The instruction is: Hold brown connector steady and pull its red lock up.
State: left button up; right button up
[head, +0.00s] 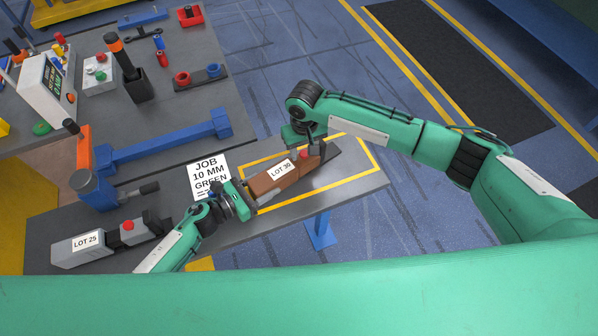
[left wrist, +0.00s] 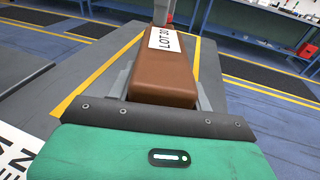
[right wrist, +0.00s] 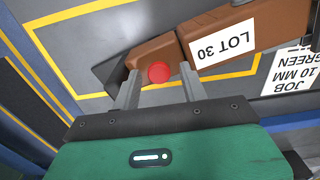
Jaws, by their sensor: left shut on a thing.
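The brown connector (head: 262,184) with its LOT 30 label lies inside the yellow outline on the grey bench. Its red lock (head: 303,155) shows near its far end, as a round red top in the right wrist view (right wrist: 158,72). My left gripper (head: 248,196) is shut on the connector's near end; in the left wrist view its fingers flank the brown body (left wrist: 163,80). My right gripper (head: 312,145) is above the far end. In the right wrist view its fingers (right wrist: 159,82) are apart, one on each side of the red lock, with gaps visible.
A grey LOT 25 connector (head: 85,245) with a red lock lies at the bench's front left. A JOB 10 MM GREEN card (head: 207,176) is beside my left gripper. Floor lies beyond the bench's right edge.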

pick_arm(q)
jog(key=shift+s+a+f, duration=0.1)
jog(key=shift+s+f, duration=0.05)
jog(key=shift+f, duration=0.25)
pick_arm(e)
jog(key=shift+r, duration=3.45)
pick_arm(q)
jog(key=o, duration=1.2)
jog(key=shift+o, duration=0.6)
jog(key=shift+w+r, duration=0.15)
jog(key=shift+w, duration=0.05)
pick_arm(e)
jog(key=shift+w, duration=0.1)
pick_arm(q)
jog(key=v, duration=1.2)
